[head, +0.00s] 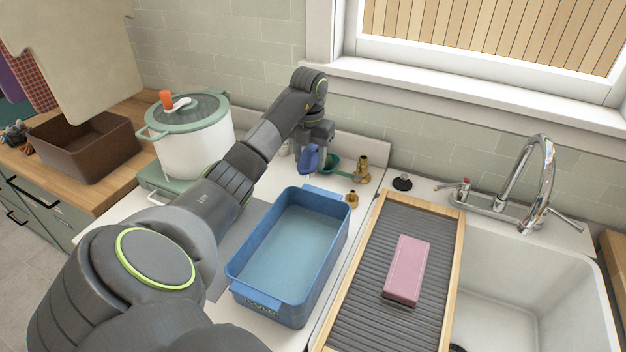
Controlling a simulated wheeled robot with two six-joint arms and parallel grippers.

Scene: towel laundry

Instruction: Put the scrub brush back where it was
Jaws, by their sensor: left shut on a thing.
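My left gripper (316,146) reaches over the back of the counter and points down, shut on the blue scrub brush (308,160). The brush is partly hidden by the gripper, and I cannot tell whether it touches the counter. A small green dish (331,163) lies just right of the brush, partly behind the gripper. My right gripper is not in view.
A blue basin (340,245) with water stands in front of the gripper. Brass fittings (362,170) and a black stopper (402,183) stand to its right. A white pot (195,142) stands left. A pink block (407,270) lies on the ridged drainboard (375,300) beside the sink (540,265).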

